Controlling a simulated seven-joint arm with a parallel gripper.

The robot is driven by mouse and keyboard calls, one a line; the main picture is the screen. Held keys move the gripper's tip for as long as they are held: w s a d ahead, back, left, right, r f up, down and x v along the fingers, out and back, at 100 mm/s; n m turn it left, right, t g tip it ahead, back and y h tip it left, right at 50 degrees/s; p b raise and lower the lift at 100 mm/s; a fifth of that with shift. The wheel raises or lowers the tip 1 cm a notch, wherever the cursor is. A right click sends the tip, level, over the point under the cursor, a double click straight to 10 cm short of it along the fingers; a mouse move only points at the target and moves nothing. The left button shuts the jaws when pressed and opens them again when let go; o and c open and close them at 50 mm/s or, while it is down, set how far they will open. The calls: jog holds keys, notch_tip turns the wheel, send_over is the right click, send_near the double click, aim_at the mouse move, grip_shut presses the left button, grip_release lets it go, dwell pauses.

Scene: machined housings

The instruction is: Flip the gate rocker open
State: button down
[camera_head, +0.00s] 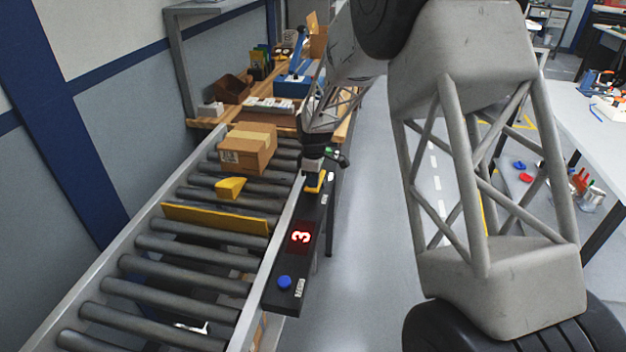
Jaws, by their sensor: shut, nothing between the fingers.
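A black control panel (292,262) runs along the conveyor's right rail. A small yellow-edged control, apparently the gate rocker (317,184), sits near its far end, partly covered by my gripper; its tilt is too small to read. My gripper (314,168) is shut and empty, pointing down right over it; whether it touches cannot be told. A yellow gate bar (215,219) stands across the rollers.
The panel also has a red display (301,236) reading 3 and a blue button (284,282). A cardboard box (246,150) and a yellow wedge (230,187) are on the rollers beyond the bar. A cluttered workbench (205,124) stands behind. Nearer rollers are clear.

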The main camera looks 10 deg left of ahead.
jog(key=shift+s+f+t, duration=0.25)
jog(key=shift+f+t, duration=0.1)
jog(key=shift+t, duration=0.35)
jog(key=shift+s+f+t, duration=0.25)
jog(key=shift+f+t, duration=0.05)
jog(key=shift+t, duration=0.4)
jog(key=shift+s+f, duration=0.1)
jog(key=shift+f, duration=0.25)
notch_tip(320, 180, up, 14)
jog(key=s, duration=0.3)
jog(key=shift+d, duration=0.1)
